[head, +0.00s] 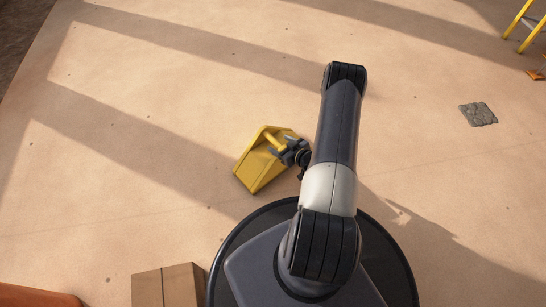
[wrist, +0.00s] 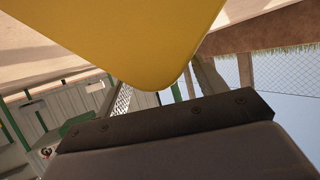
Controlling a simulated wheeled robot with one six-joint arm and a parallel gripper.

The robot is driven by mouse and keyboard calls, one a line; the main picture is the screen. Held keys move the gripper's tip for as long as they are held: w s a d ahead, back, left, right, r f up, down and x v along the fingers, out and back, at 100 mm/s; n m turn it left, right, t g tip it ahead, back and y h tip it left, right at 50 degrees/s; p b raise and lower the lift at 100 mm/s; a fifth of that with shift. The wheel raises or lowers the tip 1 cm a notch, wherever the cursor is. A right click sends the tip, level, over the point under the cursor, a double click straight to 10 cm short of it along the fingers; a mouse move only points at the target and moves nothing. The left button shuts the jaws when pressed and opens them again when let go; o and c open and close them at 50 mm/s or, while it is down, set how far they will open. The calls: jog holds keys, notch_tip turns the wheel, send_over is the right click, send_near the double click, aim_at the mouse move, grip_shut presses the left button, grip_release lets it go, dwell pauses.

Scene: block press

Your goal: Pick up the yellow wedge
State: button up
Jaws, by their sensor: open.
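The yellow wedge (head: 258,172) sits on the sandy floor left of my arm in the head view, with a bar-like part across its upper end. My gripper (head: 281,150) is open at the wedge's right side, its dark fingers overlapping the bar. I cannot tell whether they touch it. In the wrist view the yellow wedge (wrist: 125,35) fills the top middle, very close, above a dark gripper part. The fingertips are not clear there.
A cardboard box (head: 168,287) and an orange object (head: 38,299) stand at the lower left. A grey patch (head: 478,114) lies on the floor at right. A yellow-legged stand (head: 524,25) is at the upper right. The floor beyond the wedge is clear.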

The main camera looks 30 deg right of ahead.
jog(key=shift+b+x, duration=0.35)
jog(key=shift+x, duration=1.1)
jog(key=shift+s, duration=0.1)
jog(key=shift+c, duration=0.5)
